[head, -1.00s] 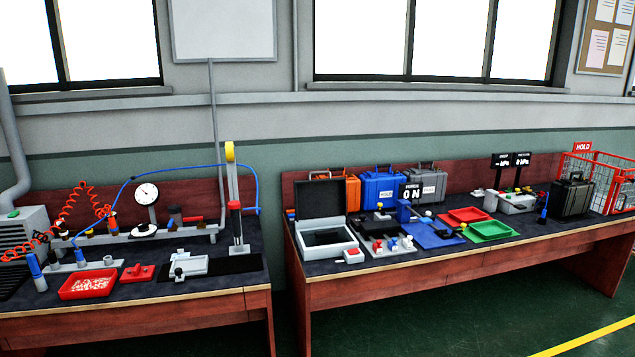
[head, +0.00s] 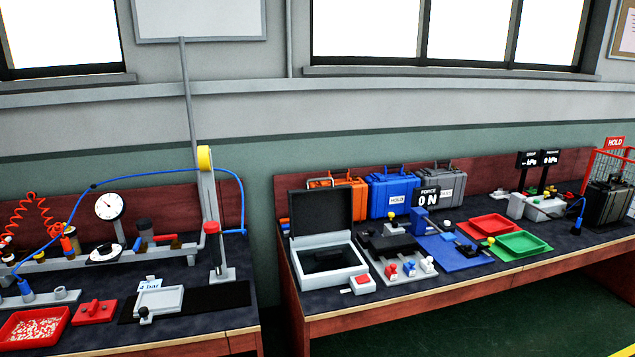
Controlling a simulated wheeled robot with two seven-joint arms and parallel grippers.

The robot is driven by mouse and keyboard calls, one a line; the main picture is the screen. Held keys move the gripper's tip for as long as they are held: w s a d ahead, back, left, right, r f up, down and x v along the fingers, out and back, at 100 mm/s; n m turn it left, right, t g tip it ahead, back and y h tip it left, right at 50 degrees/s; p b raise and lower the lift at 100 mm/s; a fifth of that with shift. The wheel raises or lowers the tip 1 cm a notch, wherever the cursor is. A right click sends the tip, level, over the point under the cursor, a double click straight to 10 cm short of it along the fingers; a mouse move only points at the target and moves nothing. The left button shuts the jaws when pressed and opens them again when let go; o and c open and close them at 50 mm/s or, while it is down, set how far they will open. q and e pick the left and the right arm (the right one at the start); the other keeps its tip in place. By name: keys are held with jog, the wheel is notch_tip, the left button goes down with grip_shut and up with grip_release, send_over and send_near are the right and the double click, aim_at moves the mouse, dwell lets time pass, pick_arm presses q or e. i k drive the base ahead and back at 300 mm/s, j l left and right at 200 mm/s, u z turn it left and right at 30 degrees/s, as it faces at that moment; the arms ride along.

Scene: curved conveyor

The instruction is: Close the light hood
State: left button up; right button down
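A light grey box (head: 338,283) with a raised dark lid (head: 321,218) stands at the left end of the right-hand bench in the head view. It looks like the light hood. The lid stands upright at the back of the box, so the box is open and its dark inside (head: 325,258) shows. A small white block with a red button (head: 361,283) sits beside its front right corner. Neither of my grippers is in view.
A fixture with red and white knobs (head: 408,268) stands right of the box. Orange, blue (head: 392,195) and grey cases line the back. A red tray (head: 489,225) and green tray (head: 523,244) lie further right. A floor gap separates the left bench (head: 190,338).

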aim_at(315, 210)
jog(key=l+u, duration=0.15)
jog(key=u, duration=0.3)
jog(key=l+u, duration=0.15)
jog(key=u, duration=0.35)
jog(key=l+u, duration=0.2)
jog(key=u, duration=0.25)
jog(key=k+l+u, duration=0.2)
jog(key=l, duration=0.25)
jog(key=l+u, duration=0.2)
jog(key=l, duration=0.3)
jog(key=k+l+u, duration=0.2)
jog(key=l, duration=0.25)
jog(key=k+l+u, duration=0.25)
jog(key=l, duration=0.15)
jog(key=k+l+u, duration=0.2)
jog(key=l, duration=0.2)
